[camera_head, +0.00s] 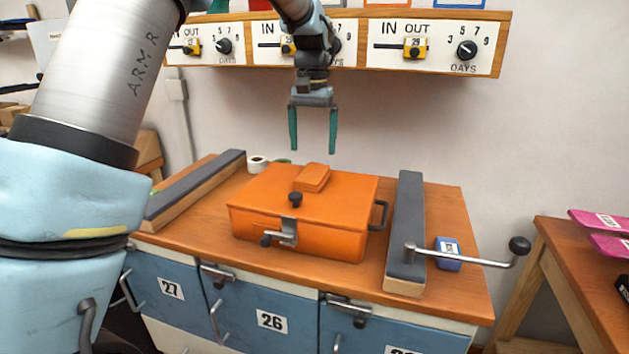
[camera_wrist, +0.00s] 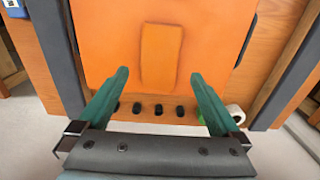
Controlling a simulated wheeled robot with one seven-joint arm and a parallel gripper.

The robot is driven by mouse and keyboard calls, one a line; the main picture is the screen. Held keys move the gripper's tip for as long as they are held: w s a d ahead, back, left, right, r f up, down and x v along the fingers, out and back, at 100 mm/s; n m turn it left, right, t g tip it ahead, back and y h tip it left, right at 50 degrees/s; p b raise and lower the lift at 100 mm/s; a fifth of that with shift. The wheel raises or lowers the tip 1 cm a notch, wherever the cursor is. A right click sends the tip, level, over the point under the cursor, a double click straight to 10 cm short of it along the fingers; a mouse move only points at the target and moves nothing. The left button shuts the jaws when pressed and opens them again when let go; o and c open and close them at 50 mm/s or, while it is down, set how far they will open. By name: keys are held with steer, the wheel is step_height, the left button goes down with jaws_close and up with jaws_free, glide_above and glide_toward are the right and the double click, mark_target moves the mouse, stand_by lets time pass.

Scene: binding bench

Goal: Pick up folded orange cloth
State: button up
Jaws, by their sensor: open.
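The folded orange cloth (camera_head: 312,178) is a small flat pad lying on the lid of an orange box (camera_head: 258,193), toward the lid's back edge. In the wrist view the cloth (camera_wrist: 161,55) shows as a darker orange rectangle on the box lid (camera_wrist: 108,38). My gripper (camera_head: 313,150) points down above the back of the box, with its two green fingers spread apart and nothing between them. In the wrist view the gripper (camera_wrist: 160,74) has the cloth ahead of its fingertips, roughly centred between them. The fingers look clear of the cloth.
Grey-topped bars (camera_head: 405,225) and (camera_head: 195,188) flank the box on the wooden bench (camera_head: 455,207). A crank handle (camera_head: 470,257) and blue block (camera_head: 448,246) are at right. Dial panels (camera_head: 433,45) hang behind.

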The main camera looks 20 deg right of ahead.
mark_target(314, 172)
step_height(314, 172, down, 7)
steer(key=shift+d+f+p, duration=0.15)
steer(key=shift+p, duration=0.95)
steer(key=c, duration=1.2)
step_height(314, 172, up, 10)
steer(key=shift+r+b, duration=0.1)
steer(key=shift+b, duration=0.9)
steer(key=shift+c, duration=0.3)
steer(key=o, duration=0.9)
steer(key=c, duration=0.6)
